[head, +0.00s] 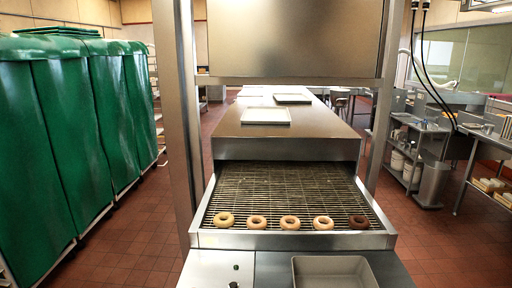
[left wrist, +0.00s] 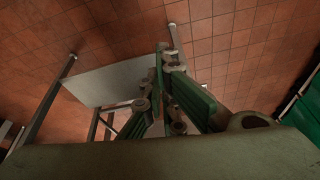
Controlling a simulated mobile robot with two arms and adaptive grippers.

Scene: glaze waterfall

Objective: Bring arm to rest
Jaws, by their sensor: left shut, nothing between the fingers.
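My left gripper (left wrist: 161,62) shows in the left wrist view, with its green-padded fingers drawn together at the tips. It is shut and holds nothing. It is over the red tiled floor, in front of a pale flat surface (left wrist: 110,82) lower down. Neither arm shows in the head view. My right gripper is not in view.
A glazing machine stands ahead with a wire conveyor (head: 285,190). Several doughnuts (head: 290,222) lie in a row at its near edge. A grey tray (head: 335,274) sits below. Green covered racks (head: 60,150) stand left; a steel bin (head: 432,183) and tables stand right.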

